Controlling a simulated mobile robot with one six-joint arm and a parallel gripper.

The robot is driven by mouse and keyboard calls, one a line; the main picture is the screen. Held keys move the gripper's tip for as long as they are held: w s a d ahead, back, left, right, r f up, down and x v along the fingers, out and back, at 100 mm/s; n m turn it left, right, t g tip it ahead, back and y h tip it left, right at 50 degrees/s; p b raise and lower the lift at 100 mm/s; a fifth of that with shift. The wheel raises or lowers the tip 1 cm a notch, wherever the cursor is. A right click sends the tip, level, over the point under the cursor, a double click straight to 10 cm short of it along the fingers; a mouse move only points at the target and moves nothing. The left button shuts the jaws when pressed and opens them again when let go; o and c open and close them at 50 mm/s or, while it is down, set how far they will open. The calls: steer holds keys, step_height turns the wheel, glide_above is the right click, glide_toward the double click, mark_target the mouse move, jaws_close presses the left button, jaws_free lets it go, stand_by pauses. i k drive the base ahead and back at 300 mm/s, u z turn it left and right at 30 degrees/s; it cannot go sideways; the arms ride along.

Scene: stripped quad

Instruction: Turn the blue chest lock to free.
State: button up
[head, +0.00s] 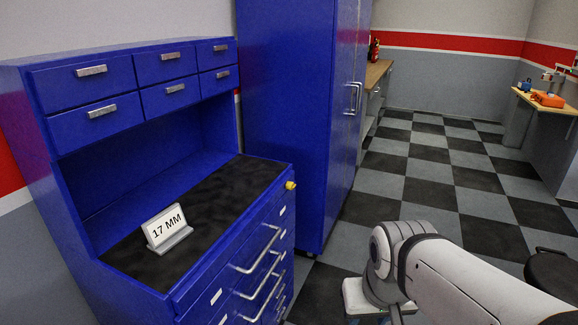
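The blue chest (60,200) stands at the left, with upper drawers, an open bay with a black worktop and lower drawers with long handles. A small yellow lock knob (290,185) sticks out at the top right corner of its lower front. The knob is too small to tell which way it is turned. My white arm reaches in from the lower right, apart from the chest. My gripper is not in view.
A sign reading "17 MM" (167,229) stands on the worktop. A tall blue cabinet (290,110) stands just beyond the chest. A dark round stool (552,272) is at lower right. Checkered floor (450,180) lies open beyond my arm.

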mark_target(290, 185)
steer(key=i, duration=1.4)
steer(key=u, duration=0.25)
